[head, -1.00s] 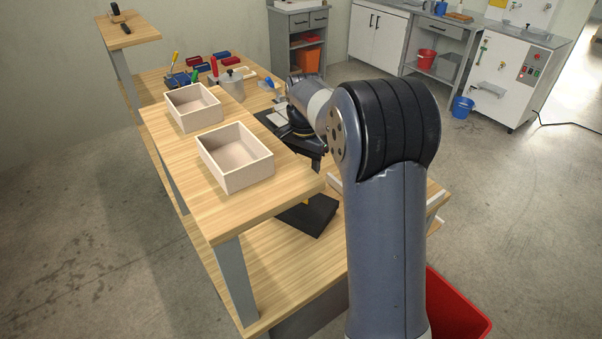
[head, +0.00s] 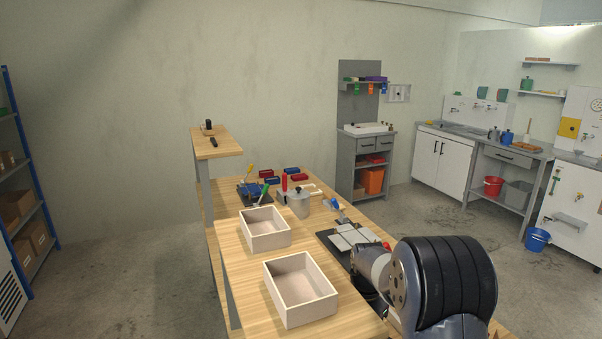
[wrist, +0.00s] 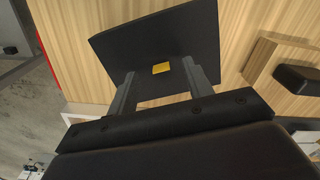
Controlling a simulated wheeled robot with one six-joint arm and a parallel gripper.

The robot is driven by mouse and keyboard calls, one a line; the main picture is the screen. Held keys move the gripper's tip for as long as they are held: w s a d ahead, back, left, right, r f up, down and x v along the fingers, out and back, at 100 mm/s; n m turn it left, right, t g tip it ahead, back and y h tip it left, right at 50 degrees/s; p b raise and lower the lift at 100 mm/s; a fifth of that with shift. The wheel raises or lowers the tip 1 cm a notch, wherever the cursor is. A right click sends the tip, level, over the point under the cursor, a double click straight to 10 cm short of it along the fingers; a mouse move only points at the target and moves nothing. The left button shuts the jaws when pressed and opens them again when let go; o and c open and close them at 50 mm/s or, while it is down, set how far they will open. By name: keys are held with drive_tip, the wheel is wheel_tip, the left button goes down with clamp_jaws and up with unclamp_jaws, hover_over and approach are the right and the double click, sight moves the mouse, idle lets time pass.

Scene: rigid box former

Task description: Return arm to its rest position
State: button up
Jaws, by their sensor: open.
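My arm shows at the lower right of the head view, bent over the right side of the workbench (head: 245,316). My gripper is hidden behind the arm in that view. In the wrist view my gripper (wrist: 163,83) is open, its two grey fingers apart with nothing held. A black flat plate with a small yellow patch (wrist: 162,68) shows beyond and between the fingertips, over a wooden surface (wrist: 70,30). I cannot tell whether the fingers touch the plate.
Two light open boxes (head: 300,311) (head: 264,228) stand on the bench. Behind them are a metal pot (head: 298,203) and several tools. A dark board with pale plates (head: 350,236) lies beside the arm. A small raised shelf (head: 222,148) is at the back left. Floor at left is clear.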

wheel_tip(320, 180, down, 2)
drive_tip(key=shift+r, duration=0.2)
idle(0.3)
